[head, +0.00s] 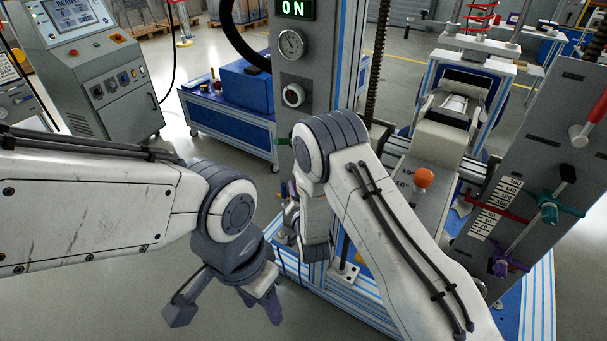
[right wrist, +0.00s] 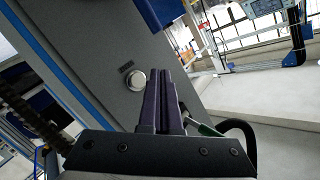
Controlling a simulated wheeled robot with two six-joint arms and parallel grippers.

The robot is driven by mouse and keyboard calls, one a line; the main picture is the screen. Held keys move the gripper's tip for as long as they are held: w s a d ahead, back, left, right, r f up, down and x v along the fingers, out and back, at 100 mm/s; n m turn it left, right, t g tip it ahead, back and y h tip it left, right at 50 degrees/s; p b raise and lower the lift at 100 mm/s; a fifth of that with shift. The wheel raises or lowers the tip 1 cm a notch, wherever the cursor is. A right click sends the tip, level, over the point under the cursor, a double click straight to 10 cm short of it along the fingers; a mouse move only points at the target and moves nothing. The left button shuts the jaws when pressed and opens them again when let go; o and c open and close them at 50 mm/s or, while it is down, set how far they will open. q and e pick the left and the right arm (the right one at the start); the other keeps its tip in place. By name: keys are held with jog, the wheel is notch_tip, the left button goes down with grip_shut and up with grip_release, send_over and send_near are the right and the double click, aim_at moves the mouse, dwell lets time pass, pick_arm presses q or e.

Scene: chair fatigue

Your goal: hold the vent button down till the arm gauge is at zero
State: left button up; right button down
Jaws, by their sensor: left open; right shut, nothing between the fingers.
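A round silver button (right wrist: 134,80) with a small unreadable label above it sits on a grey panel in the right wrist view; it appears to be the vent button. My right gripper (right wrist: 167,62) is shut and empty, its dark fingers pointing past the button's right side, not over its face. In the head view my right arm hides the button and most of that gripper. A round dial gauge (head: 291,44) is on the grey column under the ON display; its needle is too small to read. My left gripper (head: 223,310) is open and empty above the floor at lower left.
An orange ball-topped lever (head: 423,178) and a scale panel (head: 540,150) with coloured clamps stand to the right. A control cabinet (head: 95,75) is at upper left. The floor around my left gripper is clear.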

jog(key=shift+w+d+b, duration=0.35)
jog(key=shift+w+d, duration=0.55)
jog(key=shift+w, duration=0.3)
dwell(1.2)
jog(key=shift+w+d, duration=0.2)
jog(key=shift+w, duration=0.05)
